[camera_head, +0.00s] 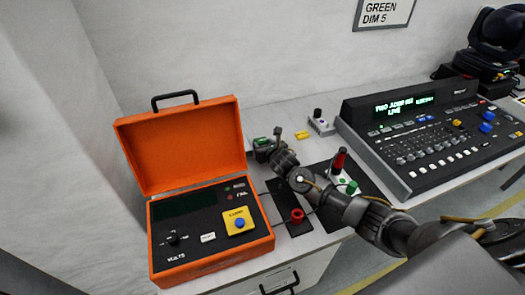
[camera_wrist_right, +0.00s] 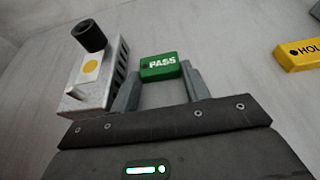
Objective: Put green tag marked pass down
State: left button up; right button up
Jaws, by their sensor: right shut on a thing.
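The green tag marked PASS (camera_wrist_right: 160,66) sits between the two fingers of my right gripper (camera_wrist_right: 160,82) in the right wrist view. The fingers are shut on it and its lettering faces the camera. In the head view my right gripper (camera_head: 266,148) is over the grey table beside the orange case, with a bit of the green tag (camera_head: 261,141) showing. I cannot tell whether the tag touches the table. My left gripper is not in view.
A yellow tag (camera_wrist_right: 299,54) lies to the right; a light box with a black knob (camera_wrist_right: 92,38) is close on the left. An open orange case (camera_head: 205,268) stands left of my arm, a lighting console (camera_head: 425,150) right. Red and green knobs are under my forearm.

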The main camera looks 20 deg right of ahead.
jog(key=shift+r, duration=0.1)
jog(key=shift+f, duration=0.2)
jog(key=o, duration=0.6)
jog(key=shift+o, duration=0.2)
jog(key=shift+r, duration=0.1)
